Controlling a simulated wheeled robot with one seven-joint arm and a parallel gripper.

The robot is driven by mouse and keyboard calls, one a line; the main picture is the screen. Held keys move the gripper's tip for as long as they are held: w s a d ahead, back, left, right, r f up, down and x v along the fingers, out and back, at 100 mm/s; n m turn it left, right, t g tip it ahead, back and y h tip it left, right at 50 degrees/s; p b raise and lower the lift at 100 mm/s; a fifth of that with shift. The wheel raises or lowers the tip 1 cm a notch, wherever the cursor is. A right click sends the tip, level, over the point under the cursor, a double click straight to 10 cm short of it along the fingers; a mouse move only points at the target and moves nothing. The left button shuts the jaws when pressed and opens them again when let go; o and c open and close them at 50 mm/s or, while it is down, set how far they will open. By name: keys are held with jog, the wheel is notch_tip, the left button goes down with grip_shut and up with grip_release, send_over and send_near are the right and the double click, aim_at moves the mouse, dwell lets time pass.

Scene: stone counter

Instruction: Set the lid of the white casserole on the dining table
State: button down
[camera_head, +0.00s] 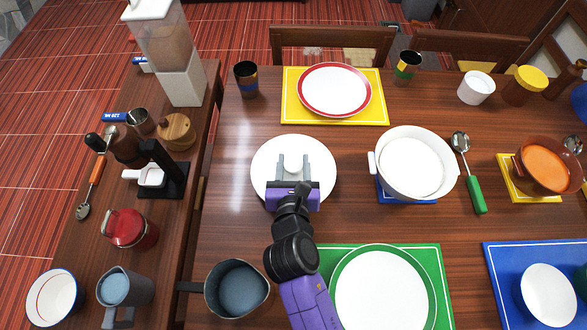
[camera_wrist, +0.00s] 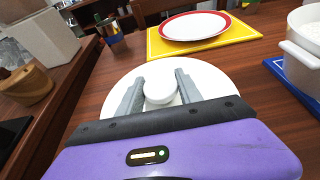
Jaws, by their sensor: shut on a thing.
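The white round lid (camera_head: 262,172) is over the wooden dining table (camera_head: 225,215), left of the casserole. My gripper (camera_head: 292,160) is shut on the lid's knob, with one grey finger on each side of it. In the wrist view my gripper (camera_wrist: 159,80) holds the white knob (camera_wrist: 160,88) above the lid's disc (camera_wrist: 215,80). The lid looks level and at or very near the table top; I cannot tell if it touches. The white casserole (camera_head: 378,178) stands uncovered on a blue trivet (camera_head: 424,201), with white contents showing.
A red-rimmed plate (camera_head: 334,90) on a yellow mat lies behind the lid. A dark cup (camera_head: 246,79) stands at the back left. A grey saucepan (camera_head: 237,288) and a green-rimmed plate (camera_head: 382,290) lie in front. A green-handled spoon (camera_head: 474,190) lies right of the casserole.

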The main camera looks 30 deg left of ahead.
aim_at(293, 175)
jog(key=shift+f+b, duration=0.35)
jog(key=shift+f, duration=1.2)
jog(key=shift+f, duration=0.15)
jog(key=c, duration=0.8)
grip_release()
jog(key=shift+r, duration=0.2)
jog(key=v, duration=1.2)
jog(key=shift+s+p, duration=0.1)
jog(key=shift+p, duration=0.3)
